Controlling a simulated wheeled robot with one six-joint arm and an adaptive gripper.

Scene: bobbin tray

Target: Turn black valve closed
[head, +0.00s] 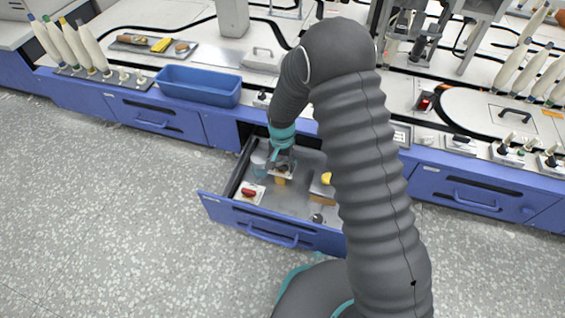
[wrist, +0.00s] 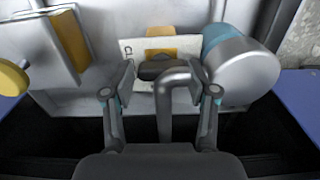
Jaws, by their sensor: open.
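The black valve's dark handle (wrist: 158,69) lies between my gripper's fingers in the wrist view, in front of a white plate (wrist: 133,52) with partly visible lettering starting "CL". In the head view my gripper (head: 282,160) is down inside the open drawer, and the valve is mostly hidden there by the gripper.
The open blue drawer (head: 222,207) also holds a red-handled part (head: 248,191) on a white plate at left and a yellow knob (head: 326,178) at right. A grey cylinder (wrist: 240,75) stands close on the right in the wrist view. A blue bin (head: 198,85) sits on the counter.

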